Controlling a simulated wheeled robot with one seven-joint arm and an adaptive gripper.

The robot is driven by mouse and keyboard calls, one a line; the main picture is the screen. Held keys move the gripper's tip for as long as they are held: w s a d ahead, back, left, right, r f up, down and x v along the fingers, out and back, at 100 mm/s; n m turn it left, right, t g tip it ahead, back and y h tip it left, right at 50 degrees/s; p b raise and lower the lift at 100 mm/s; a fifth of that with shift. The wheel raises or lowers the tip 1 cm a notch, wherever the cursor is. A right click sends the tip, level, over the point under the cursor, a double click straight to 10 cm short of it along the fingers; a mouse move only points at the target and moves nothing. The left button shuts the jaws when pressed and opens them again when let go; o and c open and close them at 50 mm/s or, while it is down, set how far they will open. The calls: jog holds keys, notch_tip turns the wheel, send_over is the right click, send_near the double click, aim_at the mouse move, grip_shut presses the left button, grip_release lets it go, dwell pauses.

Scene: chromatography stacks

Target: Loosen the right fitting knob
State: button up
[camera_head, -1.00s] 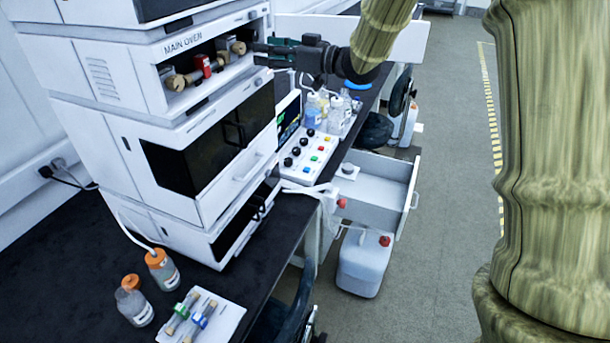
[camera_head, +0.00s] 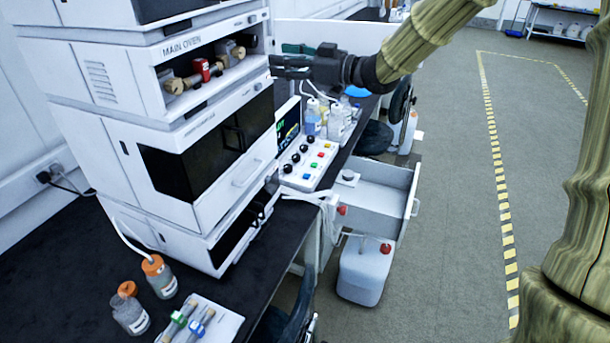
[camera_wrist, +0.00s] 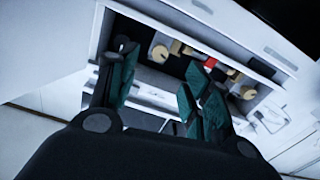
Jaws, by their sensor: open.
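In the head view, the open bay of the main oven (camera_head: 212,77) holds a row of column parts. A tan fitting knob (camera_head: 175,87) is at its left, a red block (camera_head: 202,68) in the middle, and the right fitting knob (camera_head: 237,53), also tan, at the right. My gripper (camera_head: 272,66) is open and empty, outside the bay to the right of the right knob and apart from it. In the wrist view, its green fingers (camera_wrist: 158,62) stand wide apart before the bay. Tan parts and the red block (camera_wrist: 211,63) show beyond them, the block partly hidden.
Below the bay are a dark-windowed unit and a button panel (camera_head: 306,162). Bottles (camera_head: 325,118) stand beneath my gripper. An open drawer (camera_head: 375,190) juts out over a white canister (camera_head: 365,270). Orange-capped bottles (camera_head: 158,275) stand at front left. The floor at right is clear.

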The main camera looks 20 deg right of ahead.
jog(key=shift+s+d+r+n, duration=0.15)
jog(key=shift+s+r+n, duration=0.1)
jog(key=shift+n, duration=0.35)
